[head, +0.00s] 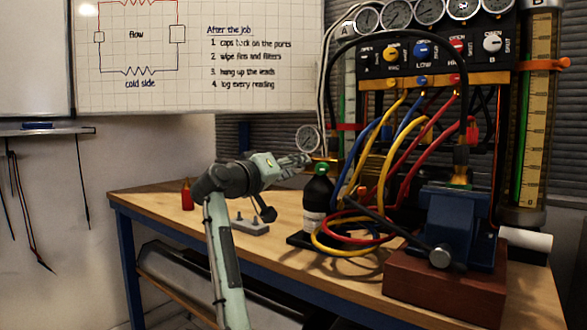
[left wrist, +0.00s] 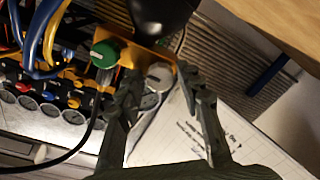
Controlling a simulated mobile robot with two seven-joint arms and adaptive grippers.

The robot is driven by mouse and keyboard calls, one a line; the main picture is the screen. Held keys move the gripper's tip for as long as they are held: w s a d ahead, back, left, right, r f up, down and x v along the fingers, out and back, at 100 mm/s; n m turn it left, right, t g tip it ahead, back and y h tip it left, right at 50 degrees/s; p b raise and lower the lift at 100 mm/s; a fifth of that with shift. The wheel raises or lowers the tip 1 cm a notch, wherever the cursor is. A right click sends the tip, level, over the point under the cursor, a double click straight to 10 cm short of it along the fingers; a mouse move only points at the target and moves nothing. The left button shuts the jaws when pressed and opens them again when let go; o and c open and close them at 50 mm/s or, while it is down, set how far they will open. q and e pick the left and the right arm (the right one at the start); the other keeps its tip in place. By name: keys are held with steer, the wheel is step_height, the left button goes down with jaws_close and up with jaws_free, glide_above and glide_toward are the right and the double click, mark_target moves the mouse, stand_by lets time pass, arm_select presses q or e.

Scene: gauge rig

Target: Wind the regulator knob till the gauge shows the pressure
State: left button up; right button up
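A small round white-faced gauge (head: 307,138) stands above the bench, left of the hose panel; its reading is too small to tell. My left gripper (head: 298,161) is just below it in the head view. In the left wrist view the left gripper (left wrist: 165,103) is open, its two dark fingers apart. A round grey knob (left wrist: 160,76) on an orange bracket (left wrist: 132,52) shows beyond and between the fingertips; I cannot tell whether they touch it. It is likely the regulator knob, which I cannot make out in the head view. My right gripper is not in view.
A black bottle (head: 317,195) with a green top stands close by the left gripper. Coloured hoses (head: 400,150) hang from the gauge panel (head: 440,50). A blue vice (head: 456,225) is at the front right. A red bottle (head: 187,195) stands on the bench's left end.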

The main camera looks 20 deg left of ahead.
arm_select(q)
jaws_close()
steer(key=shift+m, duration=0.3)
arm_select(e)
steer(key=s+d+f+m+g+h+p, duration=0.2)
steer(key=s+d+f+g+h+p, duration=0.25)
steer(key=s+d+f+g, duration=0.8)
arm_select(q)
steer(key=shift+m+p, duration=4)
steer(key=shift+m, duration=7.7)
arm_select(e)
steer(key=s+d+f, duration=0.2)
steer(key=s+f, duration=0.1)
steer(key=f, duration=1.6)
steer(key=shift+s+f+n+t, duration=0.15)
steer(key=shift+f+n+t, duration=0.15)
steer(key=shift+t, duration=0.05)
